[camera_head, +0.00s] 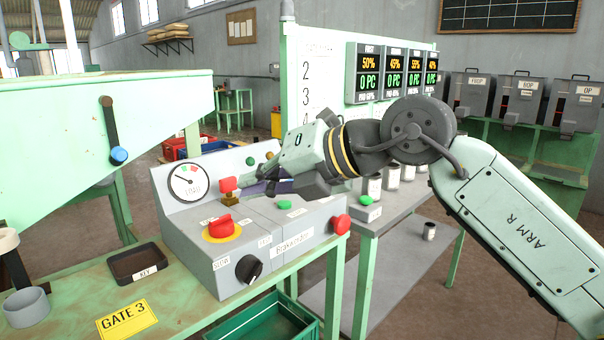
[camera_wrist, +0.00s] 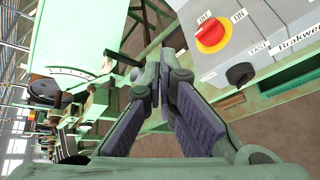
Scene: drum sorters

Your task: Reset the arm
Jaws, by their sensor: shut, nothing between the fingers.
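My arm reaches in from the right in the head view, and my gripper (camera_head: 262,185) hangs over the back of a grey control box (camera_head: 235,270). The gripper points left, and its fingers are shut with nothing held. In the wrist view the two fingers of my gripper (camera_wrist: 165,75) show with their purple pads. The control box shows at the upper right there. It carries a red rotary switch (camera_head: 221,226) on a yellow disc, a black knob (camera_head: 249,268) and a load dial (camera_head: 190,183). Whether the gripper touches the box is unclear.
A green hopper (camera_head: 150,95) stands at left. A black key tray (camera_head: 139,263) and a grey ring (camera_head: 27,307) lie on the green bench. A green crate (camera_head: 270,322) is below. Several cups stand on the table behind my arm. A display board (camera_head: 318,75) rises behind.

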